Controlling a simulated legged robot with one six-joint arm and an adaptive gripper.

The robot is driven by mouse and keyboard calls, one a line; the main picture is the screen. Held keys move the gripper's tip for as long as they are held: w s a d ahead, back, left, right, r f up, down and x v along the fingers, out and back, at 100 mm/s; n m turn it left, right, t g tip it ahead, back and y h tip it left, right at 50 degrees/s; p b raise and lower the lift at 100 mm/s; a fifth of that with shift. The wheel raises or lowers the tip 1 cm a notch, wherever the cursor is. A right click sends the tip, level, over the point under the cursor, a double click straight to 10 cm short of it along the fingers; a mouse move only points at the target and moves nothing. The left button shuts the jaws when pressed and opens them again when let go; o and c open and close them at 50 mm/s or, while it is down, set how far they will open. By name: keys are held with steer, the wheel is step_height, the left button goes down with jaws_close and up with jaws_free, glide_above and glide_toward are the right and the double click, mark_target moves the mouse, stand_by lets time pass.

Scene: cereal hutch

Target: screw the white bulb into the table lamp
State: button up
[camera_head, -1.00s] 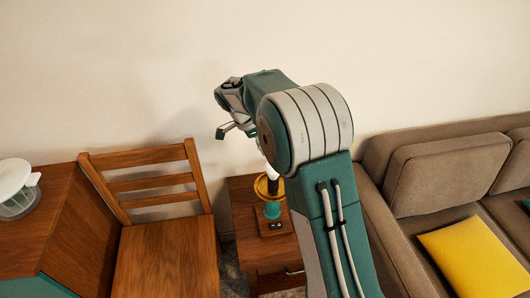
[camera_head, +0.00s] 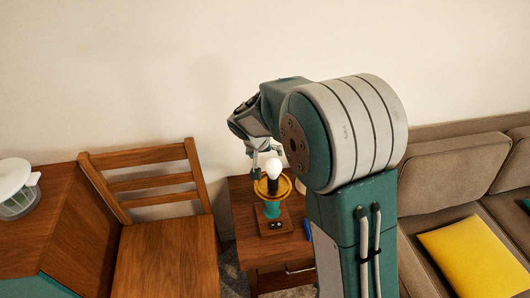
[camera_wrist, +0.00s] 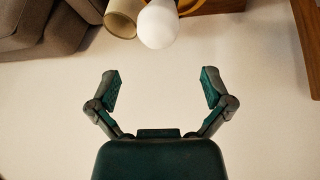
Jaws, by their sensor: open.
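The white bulb (camera_head: 273,168) stands upright at the top of the black socket (camera_head: 272,185) of the table lamp (camera_head: 271,209), which has a gold dish and a teal stem. I cannot tell how far it is threaded in. In the wrist view the bulb (camera_wrist: 158,25) is at the top edge, beyond the fingertips. My gripper (camera_wrist: 162,88) is open with nothing between its fingers. In the head view my gripper is just behind and above the bulb, partly hidden by my arm.
The lamp stands on a wooden side table (camera_head: 244,222) between a wooden chair (camera_head: 165,250) and a brown sofa (camera_head: 450,178). A beige cylindrical thing (camera_wrist: 123,17) is beside the bulb. A blue object (camera_head: 307,230) lies at the table's right, partly hidden by my arm.

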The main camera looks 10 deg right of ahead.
mark_target(271, 163)
steer(key=x, duration=0.9)
steer(key=shift+d+f, duration=0.1)
steer(key=shift+f, duration=0.25)
steer(key=c, duration=1)
steer(key=shift+m+g+h, duration=0.4)
steer(key=shift+m+g, duration=0.4)
steer(key=shift+m, duration=1.2)
steer(key=shift+f+m, duration=0.1)
steer(key=shift+m, duration=0.2)
steer(key=m+g, duration=0.1)
steer(key=m, duration=0.2)
steer(key=shift+d+g+h, duration=0.1)
steer(key=shift+g+h, duration=0.2)
